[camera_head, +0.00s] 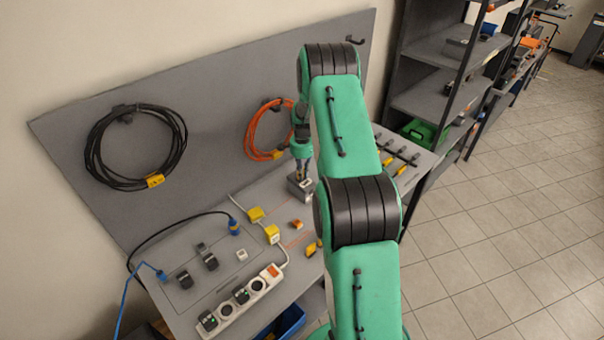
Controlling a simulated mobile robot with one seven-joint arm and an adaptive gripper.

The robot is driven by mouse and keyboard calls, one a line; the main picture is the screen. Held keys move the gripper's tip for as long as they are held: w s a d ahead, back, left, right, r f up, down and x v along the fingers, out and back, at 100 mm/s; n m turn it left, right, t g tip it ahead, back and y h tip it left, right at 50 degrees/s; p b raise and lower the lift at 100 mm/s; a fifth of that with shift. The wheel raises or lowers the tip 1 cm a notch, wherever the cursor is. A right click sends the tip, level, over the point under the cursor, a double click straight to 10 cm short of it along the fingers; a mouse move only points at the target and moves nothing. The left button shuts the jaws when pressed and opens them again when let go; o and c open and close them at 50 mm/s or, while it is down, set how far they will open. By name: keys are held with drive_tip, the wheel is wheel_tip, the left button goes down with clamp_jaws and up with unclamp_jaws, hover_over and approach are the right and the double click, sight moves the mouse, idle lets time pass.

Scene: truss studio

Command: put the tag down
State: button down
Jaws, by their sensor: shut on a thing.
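My gripper (302,175) is at the back of the grey bench, left of my green arm. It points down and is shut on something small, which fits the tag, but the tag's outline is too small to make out. Directly under the fingertips is a small grey block (298,193) with a pale top. I cannot tell whether the held thing touches it. Other yellow tags hang on the black cable coil (94,148) and the orange cable coil (249,137) on the back panel.
The bench (205,292) carries a white power strip (228,318), yellow adapters (272,234), black plugs (208,259), a blue connector (234,227) and small orange pieces (296,224). Tools (400,168) lie at the right end. My arm hides part of the bench. Shelves (425,103) stand to the right.

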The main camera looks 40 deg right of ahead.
drive_tip(key=shift+f, duration=0.15)
drive_tip(key=c, duration=1.7)
unclamp_jaws()
wheel_tip(320, 180, up, 12)
drive_tip(key=shift+r+b, duration=0.2)
drive_tip(key=shift+b, duration=0.3)
drive_tip(key=shift+r, duration=0.1)
